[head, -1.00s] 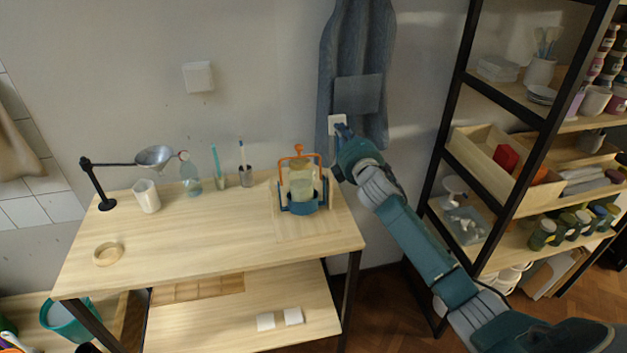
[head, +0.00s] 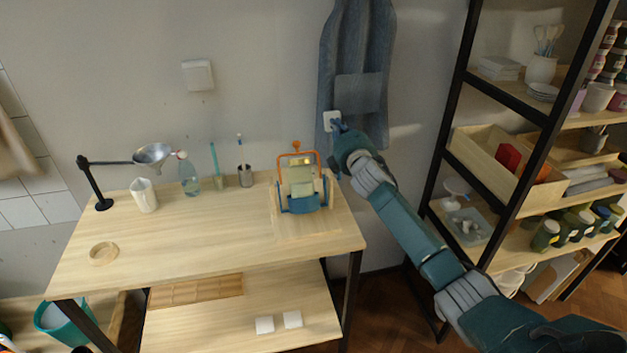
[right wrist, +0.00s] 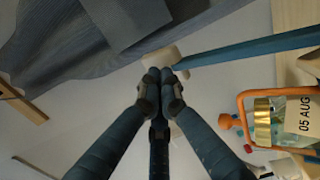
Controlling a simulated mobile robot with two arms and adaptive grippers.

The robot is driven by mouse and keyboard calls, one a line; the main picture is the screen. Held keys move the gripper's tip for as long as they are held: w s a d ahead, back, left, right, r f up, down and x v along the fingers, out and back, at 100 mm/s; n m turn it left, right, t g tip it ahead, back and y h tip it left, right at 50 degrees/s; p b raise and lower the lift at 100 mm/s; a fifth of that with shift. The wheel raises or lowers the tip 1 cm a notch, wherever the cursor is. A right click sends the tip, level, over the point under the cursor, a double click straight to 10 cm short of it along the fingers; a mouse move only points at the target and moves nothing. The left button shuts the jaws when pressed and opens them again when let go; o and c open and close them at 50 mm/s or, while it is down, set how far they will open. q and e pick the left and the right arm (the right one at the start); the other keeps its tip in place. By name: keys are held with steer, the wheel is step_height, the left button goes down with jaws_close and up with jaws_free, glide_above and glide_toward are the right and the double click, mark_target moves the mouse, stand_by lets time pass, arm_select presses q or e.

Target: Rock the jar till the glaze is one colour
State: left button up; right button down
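The jar (head: 301,182) sits in a blue cradle (head: 304,204) with an orange handle frame (head: 297,155), at the right end of the table. It looks pale yellow-green; I cannot tell whether its glaze is one colour. The right wrist view shows the jar (right wrist: 296,120) at the right, with a gold lid and a label reading "05 AUG". My right gripper (head: 338,127) is right of the cradle and apart from it, in front of the wall near a white plate. In the right wrist view its fingertips (right wrist: 163,76) meet with nothing seen between them. My left gripper is out of view.
The table (head: 190,240) also bears a wooden ring (head: 103,253), white pitcher (head: 144,196), bottle (head: 188,175), tool cups and a funnel (head: 152,155) on a stand. A blue apron (head: 357,75) hangs behind my right gripper. A black-framed shelf stands right. The table's front middle is clear.

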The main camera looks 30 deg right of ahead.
steer(key=shift+w+f, duration=0.25)
steer(key=shift+w, duration=0.05)
steer(key=shift+p, duration=0.35)
arm_select(q)
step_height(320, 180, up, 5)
steer(key=p, duration=0.5)
arm_select(e)
steer(key=r+v, duration=0.2)
steer(key=v, duration=0.6)
steer(key=shift+s, duration=0.4)
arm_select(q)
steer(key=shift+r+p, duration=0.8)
arm_select(e)
steer(key=shift+v, duration=2.45)
